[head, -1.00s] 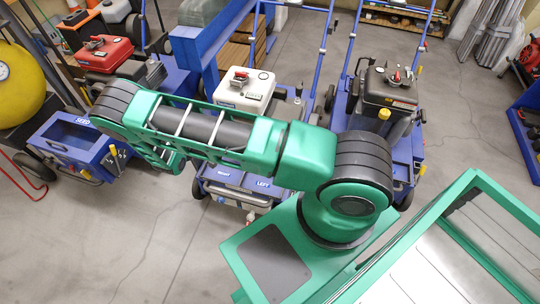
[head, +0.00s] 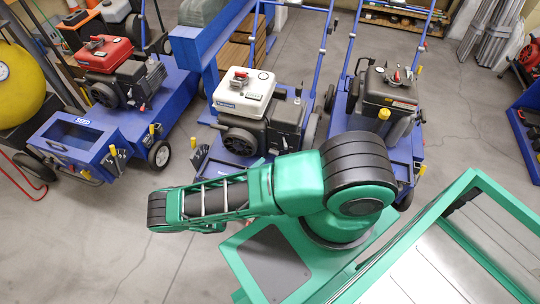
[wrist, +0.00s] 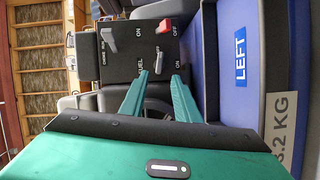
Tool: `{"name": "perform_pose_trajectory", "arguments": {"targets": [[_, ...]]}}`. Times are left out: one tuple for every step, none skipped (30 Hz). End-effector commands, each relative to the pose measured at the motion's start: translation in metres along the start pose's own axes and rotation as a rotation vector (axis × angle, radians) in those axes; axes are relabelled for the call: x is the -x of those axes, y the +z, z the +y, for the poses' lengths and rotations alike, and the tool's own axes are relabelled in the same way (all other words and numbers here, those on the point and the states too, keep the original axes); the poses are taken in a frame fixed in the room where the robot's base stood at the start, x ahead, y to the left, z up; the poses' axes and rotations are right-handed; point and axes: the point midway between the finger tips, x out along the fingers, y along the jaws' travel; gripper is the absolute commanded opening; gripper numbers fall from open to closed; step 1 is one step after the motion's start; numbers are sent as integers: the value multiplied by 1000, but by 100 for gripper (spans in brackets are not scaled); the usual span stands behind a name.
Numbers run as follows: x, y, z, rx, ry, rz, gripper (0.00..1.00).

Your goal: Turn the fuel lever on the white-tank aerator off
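The white-tank aerator (head: 245,90) stands in the middle of the head view, with its white tank above a black engine. In the wrist view its black control panel (wrist: 122,62) is ahead of my gripper. A small grey fuel lever (wrist: 159,61) stands beside the FUEL and ON lettering. A grey choke lever (wrist: 110,40) and a red switch (wrist: 165,27) are farther up the panel. My gripper (wrist: 160,77) is open, with its two green fingers apart and the fuel lever just beyond the gap between the tips. My gripper is hidden in the head view.
The red-tank aerator (head: 105,55) is at the left and the black-tank aerator (head: 388,92) at the right. Open concrete floor lies in front at the left.

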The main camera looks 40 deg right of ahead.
Motion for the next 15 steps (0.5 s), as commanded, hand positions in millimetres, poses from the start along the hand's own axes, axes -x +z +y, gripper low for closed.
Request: {"name": "perform_pose_trajectory", "arguments": {"targets": [[-10,1,0,1,1,-2,29],[-15,1,0,1,2,-2,29],[-23,1,1,1,3,-3,29],[-28,1,1,0,3,-2,29],[-34,1,1,0,2,-2,29],[-41,1,0,0,2,-3,29],[-46,1,0,0,1,-3,29],[-50,1,0,0,1,-2,29],[-56,1,0,0,1,-2,29],[-61,1,1,0,1,-2,29],[-65,1,1,0,2,-2,29],[-70,1,0,0,1,-1,29],[-73,0,0,0,1,-1,29],[-76,1,0,1,0,-1,29],[-79,1,0,1,0,-1,29]]}}
